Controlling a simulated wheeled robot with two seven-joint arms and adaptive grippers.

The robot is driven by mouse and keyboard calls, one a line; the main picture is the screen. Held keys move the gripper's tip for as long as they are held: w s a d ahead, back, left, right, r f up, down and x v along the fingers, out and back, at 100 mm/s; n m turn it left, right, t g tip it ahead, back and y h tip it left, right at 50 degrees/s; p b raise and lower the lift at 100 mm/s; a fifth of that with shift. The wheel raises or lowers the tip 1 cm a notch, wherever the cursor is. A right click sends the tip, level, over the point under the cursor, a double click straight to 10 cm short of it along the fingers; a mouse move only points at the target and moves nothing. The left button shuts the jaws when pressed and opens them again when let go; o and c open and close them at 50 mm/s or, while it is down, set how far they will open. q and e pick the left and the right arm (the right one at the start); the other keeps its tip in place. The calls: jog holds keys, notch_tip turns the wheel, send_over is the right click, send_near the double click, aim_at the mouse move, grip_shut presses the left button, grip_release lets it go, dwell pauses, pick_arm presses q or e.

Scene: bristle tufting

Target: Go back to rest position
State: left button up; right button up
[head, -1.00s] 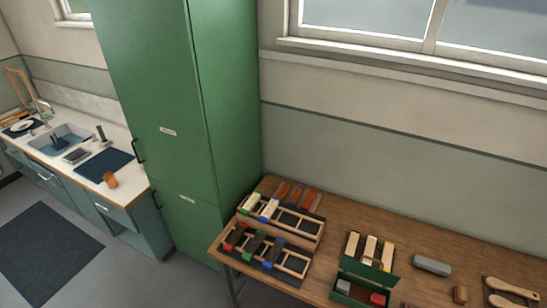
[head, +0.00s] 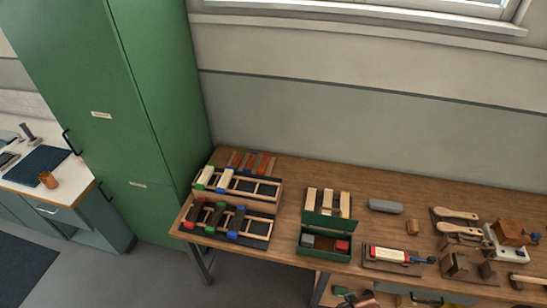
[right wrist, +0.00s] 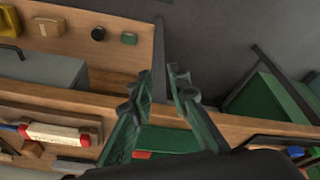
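My right gripper (right wrist: 165,80) shows in the right wrist view. Its two fingers are apart, with nothing held between them. Behind the fingers are the wooden bench edge and part of a green box (right wrist: 170,140). In the head view neither gripper shows. The bench (head: 285,170) carries black-and-wood racks (head: 262,189) with colour-ended blocks at its left. A red-and-cream piece (head: 388,254) lies in a dark holder to the right.
A tall green cabinet (head: 160,110) stands left of the bench. A grey block (head: 385,206), brushes (head: 458,213) and a clamp-like device (head: 508,240) crowd the right side. In the wrist view, a lower shelf (right wrist: 75,45) holds small items, and grey floor (right wrist: 225,35) is open.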

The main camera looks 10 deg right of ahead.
jog(key=s+a+f+g+b, duration=0.1)
jog(key=s+f+b, duration=0.25)
jog(key=f, duration=1.35)
jog(key=s+f+b, duration=0.3)
jog(key=f+b, duration=0.1)
jog(key=f, duration=1.2)
jog(key=s+f+n+g+b, duration=0.1)
jog(key=s+f+b, duration=0.4)
jog(key=s+f, duration=1.1)
jog(key=shift+s+f+y, duration=0.3)
jog(key=shift+s+f, duration=0.1)
jog(key=shift+f, duration=0.4)
